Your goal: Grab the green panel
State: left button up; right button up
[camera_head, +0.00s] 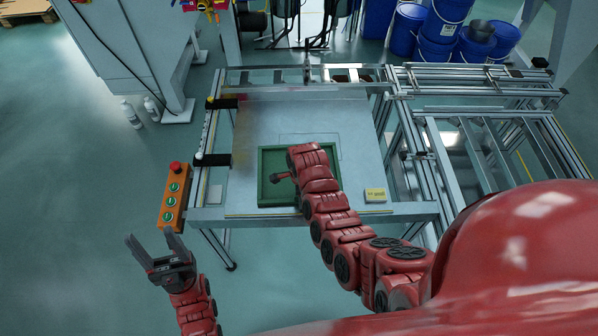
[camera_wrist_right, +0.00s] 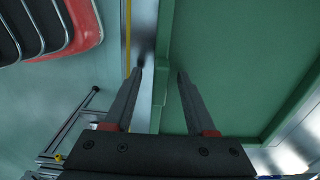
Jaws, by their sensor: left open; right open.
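The green panel (camera_head: 270,192) lies flat on the fixture's light work plate, a shallow piece with a raised rim. My right arm covers its right part in the head view. The panel also fills much of the right wrist view (camera_wrist_right: 240,65). My right gripper (camera_wrist_right: 160,73) is open over the panel's edge, with a strip of green rim between its fingers. Whether the fingers touch it I cannot tell. My left gripper (camera_head: 150,236) is open and empty, left of the fixture and away from the panel.
The fixture's metal frame (camera_head: 410,208) surrounds the plate. An orange button box (camera_head: 173,196) with a red knob is on its left side. A small yellow block (camera_head: 375,195) sits at the plate's front right. Blue buckets (camera_head: 436,50) stand behind.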

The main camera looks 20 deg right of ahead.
jog(key=shift+f, duration=0.2)
grip_shut()
dwell(1.4)
